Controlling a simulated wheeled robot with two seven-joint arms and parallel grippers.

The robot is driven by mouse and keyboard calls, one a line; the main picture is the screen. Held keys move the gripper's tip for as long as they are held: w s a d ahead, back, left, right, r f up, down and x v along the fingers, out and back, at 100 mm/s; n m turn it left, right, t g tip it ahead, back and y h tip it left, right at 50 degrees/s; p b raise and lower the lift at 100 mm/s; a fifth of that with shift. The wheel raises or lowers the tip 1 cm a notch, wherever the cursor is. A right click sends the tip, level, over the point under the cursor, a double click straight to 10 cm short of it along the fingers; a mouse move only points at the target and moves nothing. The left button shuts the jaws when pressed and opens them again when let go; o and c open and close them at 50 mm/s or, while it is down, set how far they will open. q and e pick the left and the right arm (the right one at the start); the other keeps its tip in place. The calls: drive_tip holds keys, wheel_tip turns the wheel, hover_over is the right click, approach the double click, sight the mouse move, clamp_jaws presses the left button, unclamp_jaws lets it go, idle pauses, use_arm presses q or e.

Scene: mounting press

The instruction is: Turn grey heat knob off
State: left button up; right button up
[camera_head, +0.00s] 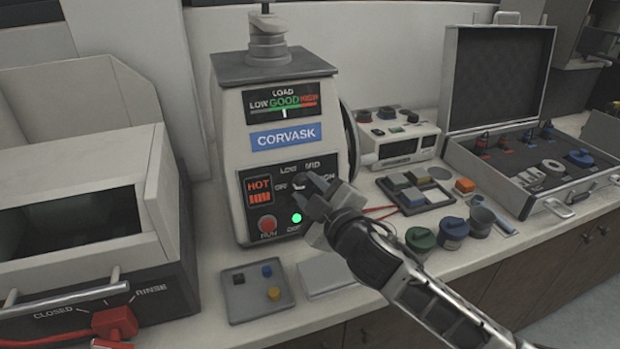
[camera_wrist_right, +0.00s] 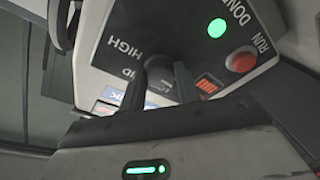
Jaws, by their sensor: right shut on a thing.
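The grey heat knob (camera_head: 299,181) sits on the dark control panel (camera_head: 254,183) of the CORVASK press (camera_head: 227,120). The labels LOW, MID and HIGH show around it, with another label at its left partly hidden. My right gripper (camera_head: 314,191) reaches in from the lower right and is shut on the knob, covering much of it. In the right wrist view the knob (camera_wrist_right: 158,70) sits between the two dark fingers (camera_wrist_right: 158,88). I cannot tell where its pointer stands. My left gripper is not in view.
The panel has a HOT display (camera_head: 259,190), a red RUN button (camera_head: 267,224) and a lit green lamp (camera_head: 296,218). A tray with small blocks (camera_head: 238,301) lies in front. Lidded jars (camera_head: 420,238) stand right of my arm. An open case (camera_head: 530,200) sits farther right.

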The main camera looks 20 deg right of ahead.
drive_tip(key=shift+n+p, duration=0.5)
drive_tip(key=shift+n, duration=0.3)
drive_tip(key=o, duration=1)
drive_tip(key=shift+s+d+r+b, duration=0.2)
drive_tip(key=shift+s+d+b, duration=0.3)
drive_tip(key=shift+s, duration=2.1)
drive_tip(key=shift+s+d+r+b, duration=0.25)
drive_tip(key=shift+s+d+b, duration=0.2)
drive_tip(key=shift+s, duration=2.15)
drive_tip(key=shift+s+d+r+b, duration=0.2)
drive_tip(key=shift+s+d+b, duration=0.3)
drive_tip(key=shift+s, duration=2.1)
